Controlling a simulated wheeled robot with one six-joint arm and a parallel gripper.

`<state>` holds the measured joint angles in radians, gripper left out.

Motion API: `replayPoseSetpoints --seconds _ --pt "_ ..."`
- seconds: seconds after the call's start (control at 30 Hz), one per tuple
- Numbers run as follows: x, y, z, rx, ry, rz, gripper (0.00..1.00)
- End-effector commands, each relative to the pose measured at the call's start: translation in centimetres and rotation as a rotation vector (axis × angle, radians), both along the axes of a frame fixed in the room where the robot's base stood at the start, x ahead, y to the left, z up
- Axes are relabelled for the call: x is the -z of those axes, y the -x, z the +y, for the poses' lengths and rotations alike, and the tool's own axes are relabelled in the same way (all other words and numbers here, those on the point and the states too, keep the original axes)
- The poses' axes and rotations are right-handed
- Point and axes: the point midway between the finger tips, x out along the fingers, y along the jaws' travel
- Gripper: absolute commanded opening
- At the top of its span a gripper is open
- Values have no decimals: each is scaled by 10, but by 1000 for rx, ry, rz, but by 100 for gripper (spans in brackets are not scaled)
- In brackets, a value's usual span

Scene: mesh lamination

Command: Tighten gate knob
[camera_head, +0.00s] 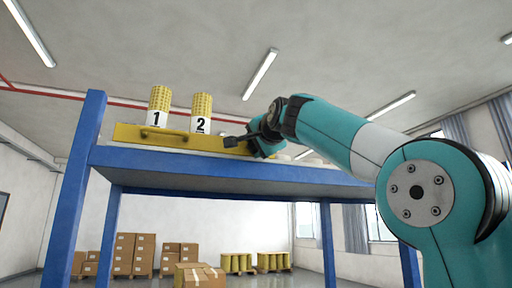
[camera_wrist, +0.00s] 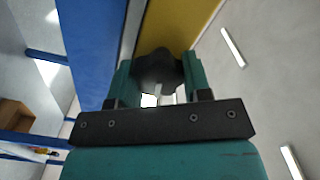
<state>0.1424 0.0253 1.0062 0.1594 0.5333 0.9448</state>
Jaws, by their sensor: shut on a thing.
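The dark knob (camera_wrist: 158,66) sits at the edge of the yellow gate in the wrist view. My gripper (camera_wrist: 157,78) has one teal finger on each side of it and is shut on it. The long yellow gate (camera_head: 165,137) with a bar handle lies along the front of the blue-framed table in the head view. My gripper (camera_head: 260,147) is at the gate's right part there. The knob cannot be made out clearly in the head view, where my wrist and gripper crowd that spot.
Two yellow mesh rolls marked 1 (camera_head: 158,106) and 2 (camera_head: 201,114) stand behind the gate. The blue table frame (camera_head: 230,171) runs just below my gripper. Stacked cartons (camera_head: 133,252) and yellow spools (camera_head: 236,263) are far back on the floor.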

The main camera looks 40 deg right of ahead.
Motion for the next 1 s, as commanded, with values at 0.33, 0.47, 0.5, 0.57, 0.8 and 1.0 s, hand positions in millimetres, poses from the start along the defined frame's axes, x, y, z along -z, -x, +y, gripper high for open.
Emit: replayPoseSetpoints --seconds 0.33,0.47,0.5,0.57,0.8,1.0 --pt "1 0 -1 0 -182 -51 21" --pt "1 0 -1 1 -215 -61 21" --pt "1 0 -1 1 -222 -63 21" --pt "1 0 -1 1 -229 -65 21" --pt "1 0 -1 2 -239 -67 21" --pt "1 0 -1 2 -239 -67 21"
